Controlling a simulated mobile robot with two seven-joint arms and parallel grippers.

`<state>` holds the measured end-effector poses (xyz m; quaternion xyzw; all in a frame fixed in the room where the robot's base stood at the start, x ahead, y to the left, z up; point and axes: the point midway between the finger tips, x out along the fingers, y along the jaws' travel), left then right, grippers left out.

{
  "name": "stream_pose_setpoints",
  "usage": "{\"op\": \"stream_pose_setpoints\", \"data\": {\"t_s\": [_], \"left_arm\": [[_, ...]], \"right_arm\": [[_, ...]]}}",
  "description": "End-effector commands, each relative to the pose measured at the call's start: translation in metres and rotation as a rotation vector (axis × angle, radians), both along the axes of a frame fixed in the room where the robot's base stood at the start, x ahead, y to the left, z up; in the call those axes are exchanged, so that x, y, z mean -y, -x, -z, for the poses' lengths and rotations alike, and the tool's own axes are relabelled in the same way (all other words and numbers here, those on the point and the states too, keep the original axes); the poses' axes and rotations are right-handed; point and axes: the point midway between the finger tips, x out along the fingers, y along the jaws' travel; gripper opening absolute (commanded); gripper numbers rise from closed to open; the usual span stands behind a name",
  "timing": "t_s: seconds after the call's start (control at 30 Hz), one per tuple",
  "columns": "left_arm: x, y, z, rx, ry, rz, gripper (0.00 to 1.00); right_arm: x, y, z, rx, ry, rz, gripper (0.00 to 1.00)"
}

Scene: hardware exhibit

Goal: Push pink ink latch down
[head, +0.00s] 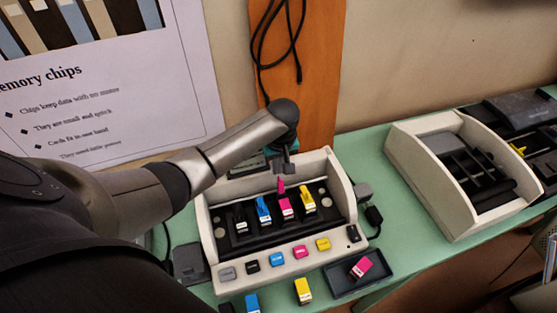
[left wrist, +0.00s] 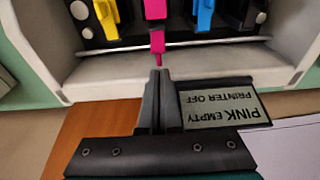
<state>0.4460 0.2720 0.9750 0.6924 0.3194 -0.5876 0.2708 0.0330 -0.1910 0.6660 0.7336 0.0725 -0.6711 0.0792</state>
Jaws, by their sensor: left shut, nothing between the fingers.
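The open printer (head: 340,180) holds black, blue, pink and yellow ink cartridges in a row. The pink cartridge (head: 286,207) has a pink latch (head: 281,186) standing up at its back; the latch also shows in the left wrist view (left wrist: 157,43). My left gripper (head: 285,170) is shut and empty, just above and behind the latch. In the left wrist view its fingertips (left wrist: 160,72) are very near the latch's end; I cannot tell whether they touch. The blue cartridge (head: 263,210) and yellow cartridge (head: 308,199) flank the pink one. My right gripper is not in view.
A small display (left wrist: 223,108) reads "PINK EMPTY PRINTER OFF". Coloured buttons line the printer's front. A dark tray (head: 342,285) holds a loose pink cartridge (head: 362,267). Loose yellow (head: 303,291) and blue (head: 252,304) cartridges stand in front. Another open device (head: 465,180) stands right.

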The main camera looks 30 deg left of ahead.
Motion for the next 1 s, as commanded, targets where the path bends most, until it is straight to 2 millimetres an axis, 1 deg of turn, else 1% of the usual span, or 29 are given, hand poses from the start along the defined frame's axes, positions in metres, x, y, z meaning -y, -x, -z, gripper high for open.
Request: {"op": "stream_pose_setpoints", "data": {"t_s": [0.03,0.1,0.3,0.73,1.0], "left_arm": [[-0.001,-0.001,0.008,-0.001,0.0,-0.001,0.0],[-0.002,-0.002,0.014,-0.001,-0.001,-0.001,0.0],[-0.003,-0.003,0.024,0.001,-0.001,0.001,0.0],[-0.004,-0.003,0.024,0.004,-0.005,0.001,0.0],[-0.013,-0.003,0.021,0.038,-0.044,0.0,0.0]], "right_arm": [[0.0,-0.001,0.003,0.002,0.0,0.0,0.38],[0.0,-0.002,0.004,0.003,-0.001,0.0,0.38],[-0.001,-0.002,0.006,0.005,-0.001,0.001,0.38],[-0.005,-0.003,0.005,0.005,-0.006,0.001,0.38],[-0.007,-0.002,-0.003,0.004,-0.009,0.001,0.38]]}}
